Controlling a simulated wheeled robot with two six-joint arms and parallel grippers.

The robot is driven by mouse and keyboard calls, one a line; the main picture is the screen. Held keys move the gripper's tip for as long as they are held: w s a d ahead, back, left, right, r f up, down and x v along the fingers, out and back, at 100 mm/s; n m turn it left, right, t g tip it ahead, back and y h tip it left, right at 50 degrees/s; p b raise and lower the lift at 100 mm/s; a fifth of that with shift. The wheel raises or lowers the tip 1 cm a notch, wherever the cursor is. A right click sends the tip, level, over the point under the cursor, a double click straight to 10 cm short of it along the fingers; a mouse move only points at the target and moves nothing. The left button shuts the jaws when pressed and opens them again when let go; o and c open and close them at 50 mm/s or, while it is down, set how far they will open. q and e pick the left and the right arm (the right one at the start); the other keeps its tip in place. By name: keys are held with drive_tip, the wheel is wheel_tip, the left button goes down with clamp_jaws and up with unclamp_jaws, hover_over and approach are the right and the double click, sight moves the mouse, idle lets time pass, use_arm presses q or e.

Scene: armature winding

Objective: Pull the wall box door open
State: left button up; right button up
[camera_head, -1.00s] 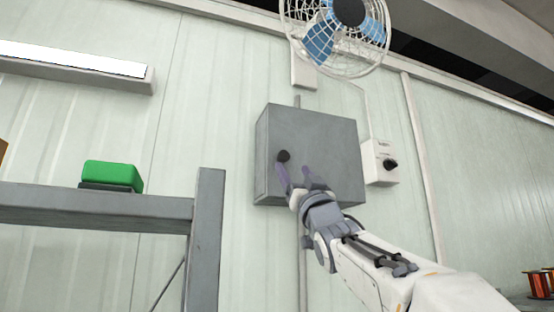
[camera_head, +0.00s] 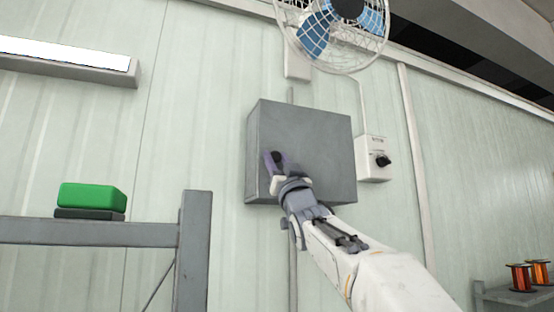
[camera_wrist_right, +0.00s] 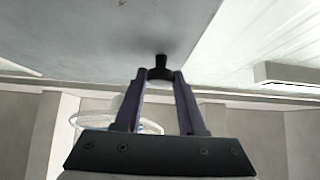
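The grey wall box (camera_head: 318,150) hangs on the pale panelled wall in the middle of the head view. Its door looks shut, with no gap visible. A small dark round knob (camera_head: 277,157) sits near the left side of the door. My right gripper (camera_head: 275,158) reaches up from below, one purple finger on each side of the knob. In the right wrist view the black knob (camera_wrist_right: 160,72) lies between the fingertips (camera_wrist_right: 160,75), which appear to touch its sides. The grey door face (camera_wrist_right: 90,35) fills the upper left there. My left gripper is not in view.
A white switch box (camera_head: 374,158) is right of the wall box. A caged fan (camera_head: 335,30) hangs above. A grey shelf frame (camera_head: 90,232) with a green box (camera_head: 92,196) stands at left. Copper spools (camera_head: 520,277) are at lower right.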

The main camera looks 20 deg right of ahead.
clamp_jaws()
idle(1.1)
